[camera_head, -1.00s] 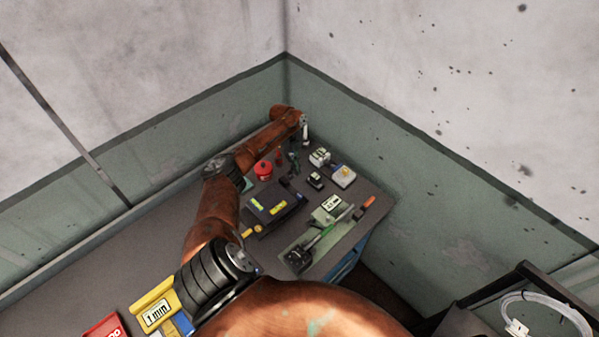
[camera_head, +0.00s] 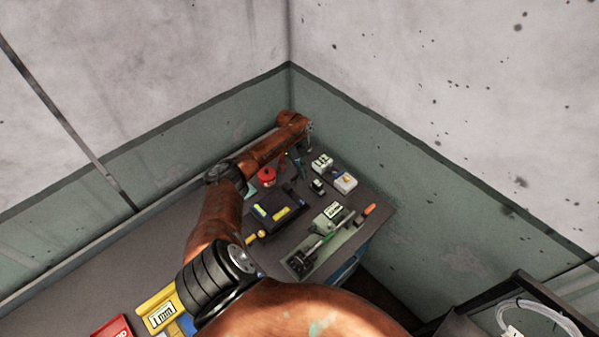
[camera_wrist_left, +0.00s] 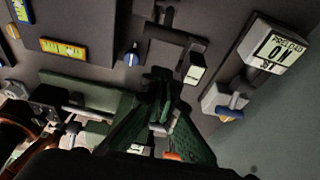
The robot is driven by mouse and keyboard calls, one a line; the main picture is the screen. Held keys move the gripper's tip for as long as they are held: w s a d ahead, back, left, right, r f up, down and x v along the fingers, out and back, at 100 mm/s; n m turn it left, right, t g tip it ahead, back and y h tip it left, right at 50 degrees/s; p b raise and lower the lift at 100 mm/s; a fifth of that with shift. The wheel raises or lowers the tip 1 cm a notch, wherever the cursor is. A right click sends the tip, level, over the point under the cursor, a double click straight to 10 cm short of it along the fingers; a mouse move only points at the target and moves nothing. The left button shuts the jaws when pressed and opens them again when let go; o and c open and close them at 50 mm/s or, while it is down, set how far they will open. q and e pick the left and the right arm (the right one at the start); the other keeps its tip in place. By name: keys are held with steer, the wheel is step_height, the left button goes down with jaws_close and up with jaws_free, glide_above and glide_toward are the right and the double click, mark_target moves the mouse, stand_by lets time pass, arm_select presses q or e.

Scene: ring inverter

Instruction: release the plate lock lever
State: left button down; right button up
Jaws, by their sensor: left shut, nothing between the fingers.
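My left gripper (camera_head: 297,160) hangs at the far end of the bench, beyond the dark case (camera_head: 275,208). In the left wrist view its green fingers (camera_wrist_left: 160,82) are shut with nothing between them. A dark bar with a crosspiece (camera_wrist_left: 178,36), which looks like a lever, lies just past the fingertips. A small block with a white label (camera_wrist_left: 195,70) is by one end of it. I cannot tell for sure that this bar is the plate lock lever, or whether the fingers touch it. The fingers hide part of the surface. My right gripper is not in view.
A blue knob (camera_wrist_left: 132,56) is near the fingertips. A red round object (camera_head: 266,176) and white blocks (camera_head: 345,183) stand near the gripper. A labelled box (camera_head: 333,210) and a tray with a green-handled tool (camera_head: 305,262) are nearer. Walls meet behind the bench.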

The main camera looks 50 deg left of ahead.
arm_select(q)
steer(key=a+r+b, duration=0.2)
steer(key=a+r, duration=0.4)
steer(key=r, duration=0.1)
steer(key=shift+r+b, duration=0.3)
steer(key=shift+b, duration=0.05)
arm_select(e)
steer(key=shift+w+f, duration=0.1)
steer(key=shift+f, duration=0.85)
arm_select(q)
steer(key=shift+d, duration=0.1)
steer(key=d+f+p, duration=0.2)
steer(key=d+f, duration=0.4)
steer(key=f, duration=0.1)
steer(key=shift+d+p, duration=0.25)
steer(key=shift+p, duration=0.15)
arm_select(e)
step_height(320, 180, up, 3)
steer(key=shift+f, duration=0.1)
arm_select(q)
steer(key=shift+f, duration=0.1)
